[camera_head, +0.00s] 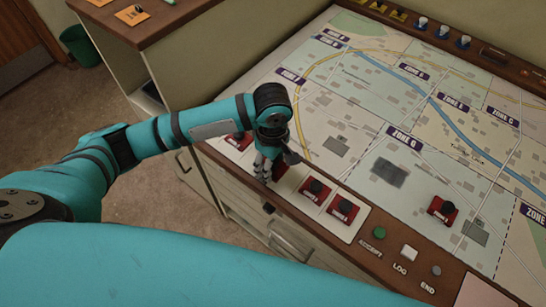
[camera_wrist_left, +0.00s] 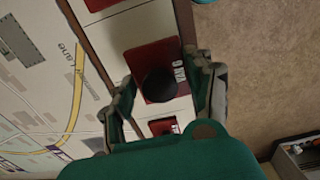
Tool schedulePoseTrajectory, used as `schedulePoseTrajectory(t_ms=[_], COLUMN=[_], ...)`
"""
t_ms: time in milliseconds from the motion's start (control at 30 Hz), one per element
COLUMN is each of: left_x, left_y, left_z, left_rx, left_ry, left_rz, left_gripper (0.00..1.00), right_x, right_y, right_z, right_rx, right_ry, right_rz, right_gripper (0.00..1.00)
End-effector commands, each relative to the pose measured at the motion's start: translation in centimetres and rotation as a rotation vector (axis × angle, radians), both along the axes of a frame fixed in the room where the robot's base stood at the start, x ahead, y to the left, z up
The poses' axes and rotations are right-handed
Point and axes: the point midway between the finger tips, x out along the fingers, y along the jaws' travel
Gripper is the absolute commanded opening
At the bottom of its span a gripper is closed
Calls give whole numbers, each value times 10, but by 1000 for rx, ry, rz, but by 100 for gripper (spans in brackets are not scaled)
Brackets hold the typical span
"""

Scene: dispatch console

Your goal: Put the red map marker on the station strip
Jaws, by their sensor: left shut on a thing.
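Several red map markers with black knobs are in view. In the head view, one (camera_head: 239,141) is left of my left gripper (camera_head: 268,168) on the pale station strip (camera_head: 285,190). Two more, one (camera_head: 314,190) and another (camera_head: 342,209), are on the strip to its right. Another red marker (camera_head: 442,209) lies on the map below the Zone G label. My left gripper is low over the strip. In the left wrist view it is shut on a red marker (camera_wrist_left: 150,58), its fingers beside the black knob. Contact with the strip is unclear. My right gripper is not in view.
The map board (camera_head: 385,130) fills the console top. A green button (camera_head: 379,233), a white Log button (camera_head: 409,252) and an End button (camera_head: 428,287) stand on the front edge. A side desk (camera_head: 165,20) is at upper left.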

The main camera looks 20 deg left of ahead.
Motion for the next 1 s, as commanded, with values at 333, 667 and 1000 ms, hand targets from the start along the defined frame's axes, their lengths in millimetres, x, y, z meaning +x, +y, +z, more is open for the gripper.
schedulePoseTrajectory(t_ms=[333, 667, 1000], left_x=[29, 29, 29], left_y=[7, 6, 6], left_z=[-12, -38, -40], left_rx=[1, 0, 0], left_ry=[3, -1, -1], left_rz=[0, -2, -2], left_gripper=[20, 20, 67], right_x=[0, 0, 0], right_y=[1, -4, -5], right_z=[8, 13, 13], right_rx=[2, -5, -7], right_ry=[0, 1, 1], right_rz=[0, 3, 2], right_gripper=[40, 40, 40])
